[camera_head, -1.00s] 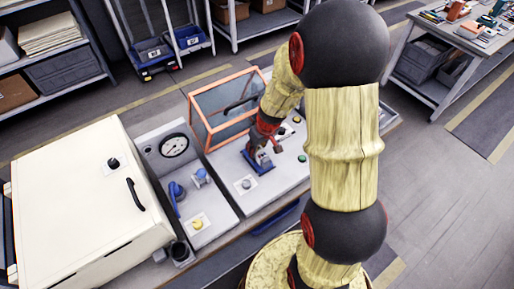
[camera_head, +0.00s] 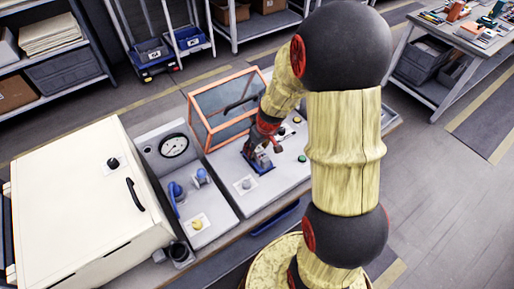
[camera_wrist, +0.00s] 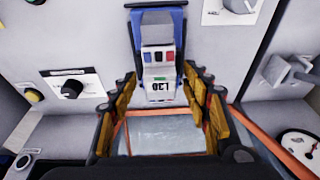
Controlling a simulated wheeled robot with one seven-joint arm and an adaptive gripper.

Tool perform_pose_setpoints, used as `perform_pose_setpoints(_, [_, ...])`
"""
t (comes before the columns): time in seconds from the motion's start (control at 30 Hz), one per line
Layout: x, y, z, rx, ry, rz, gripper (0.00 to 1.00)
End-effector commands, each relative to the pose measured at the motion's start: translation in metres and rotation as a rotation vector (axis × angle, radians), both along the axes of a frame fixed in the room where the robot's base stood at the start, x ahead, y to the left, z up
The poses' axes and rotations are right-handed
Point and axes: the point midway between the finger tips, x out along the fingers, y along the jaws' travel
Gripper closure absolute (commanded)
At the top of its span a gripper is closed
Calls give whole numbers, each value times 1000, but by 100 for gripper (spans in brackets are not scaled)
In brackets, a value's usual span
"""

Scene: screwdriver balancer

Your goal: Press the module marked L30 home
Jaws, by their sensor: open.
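The module marked L30 (camera_wrist: 159,82) is a light grey block with red and blue parts on top. It sits in a blue holder (camera_wrist: 178,14) on the grey panel, and its label reads upside down in the wrist view. In the head view the blue holder (camera_head: 262,166) lies just in front of the orange-framed clear box. My gripper (camera_wrist: 165,108) is open, with its fingers on either side of the module's labelled end. I cannot tell whether they touch it. In the head view my gripper (camera_head: 262,148) is small and partly hides the module.
The orange-framed clear box (camera_head: 222,106) stands close behind my gripper. To the left are a pressure gauge (camera_head: 174,145), blue valves (camera_head: 176,190) and a large cream cabinet (camera_head: 85,205). A yellow button (camera_wrist: 33,95) and a grey knob (camera_wrist: 240,5) flank the holder.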

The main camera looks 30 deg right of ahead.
Motion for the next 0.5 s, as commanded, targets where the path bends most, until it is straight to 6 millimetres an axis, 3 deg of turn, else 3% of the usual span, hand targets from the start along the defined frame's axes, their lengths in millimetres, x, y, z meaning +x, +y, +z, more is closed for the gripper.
perform_pose_setpoints(0.27, [-1, 0, 3, 0, 0, 0, 52])
perform_pose_setpoints(0.5, [-9, -2, 37, -2, -4, -1, 52])
